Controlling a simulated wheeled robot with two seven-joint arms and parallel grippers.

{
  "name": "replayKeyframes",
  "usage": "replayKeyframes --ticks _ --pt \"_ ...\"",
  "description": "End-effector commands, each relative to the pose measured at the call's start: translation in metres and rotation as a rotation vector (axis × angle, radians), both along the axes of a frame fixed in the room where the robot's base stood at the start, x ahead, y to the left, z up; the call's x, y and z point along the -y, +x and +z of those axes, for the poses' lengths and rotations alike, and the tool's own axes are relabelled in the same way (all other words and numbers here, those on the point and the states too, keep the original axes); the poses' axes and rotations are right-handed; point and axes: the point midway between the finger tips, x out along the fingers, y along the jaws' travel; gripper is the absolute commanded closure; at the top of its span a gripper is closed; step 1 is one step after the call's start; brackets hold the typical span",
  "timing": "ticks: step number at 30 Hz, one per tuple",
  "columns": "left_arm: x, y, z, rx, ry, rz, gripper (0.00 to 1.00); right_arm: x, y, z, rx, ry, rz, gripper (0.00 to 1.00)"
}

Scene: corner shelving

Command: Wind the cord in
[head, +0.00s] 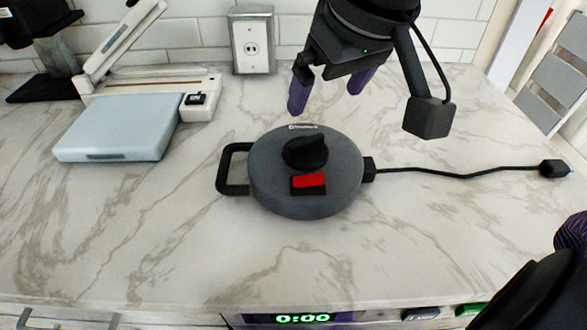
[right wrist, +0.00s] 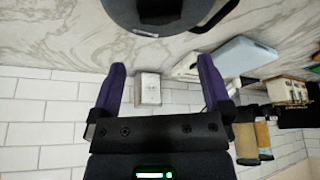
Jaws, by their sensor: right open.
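A round grey cord reel (head: 262,180) lies flat on the marble counter in the head view, with a black knob (head: 305,150) and a red switch (head: 309,181) on top. A black loop handle (head: 224,168) is on its left side. The black cord (head: 465,177) runs out of the reel's right side, slightly wavy, to a plug (head: 553,168) on the counter. My right gripper (head: 330,95), with purple fingers, is open and empty above the far side of the reel. In the right wrist view the reel (right wrist: 180,15) is at the top edge.
A white and grey sealer-like device (head: 120,130) stands on the left of the counter. A wall outlet (head: 252,40) is behind the reel. A grey slatted object (head: 555,85) stands at the far right.

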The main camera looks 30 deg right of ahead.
Motion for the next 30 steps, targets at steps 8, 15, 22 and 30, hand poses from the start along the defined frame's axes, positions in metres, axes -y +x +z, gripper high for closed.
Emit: replayKeyframes --ticks 8,15,22,30 --pt "-0.003 -0.014 -0.026 -0.038 0.007 0.000 1.00 0.000 0.019 -0.053 -0.007 0.001 0.000 0.00" --pt "-0.004 -0.015 -0.043 -0.053 0.011 0.003 1.00 0.001 0.036 -0.090 -0.003 0.002 -0.001 0.00" --pt "-0.001 -0.008 -0.045 -0.039 0.008 0.005 1.00 0.001 0.038 -0.092 0.001 0.003 -0.001 0.00" --pt "0.000 -0.009 -0.044 -0.040 0.005 0.006 1.00 0.001 0.038 -0.092 0.000 0.003 -0.001 0.38"
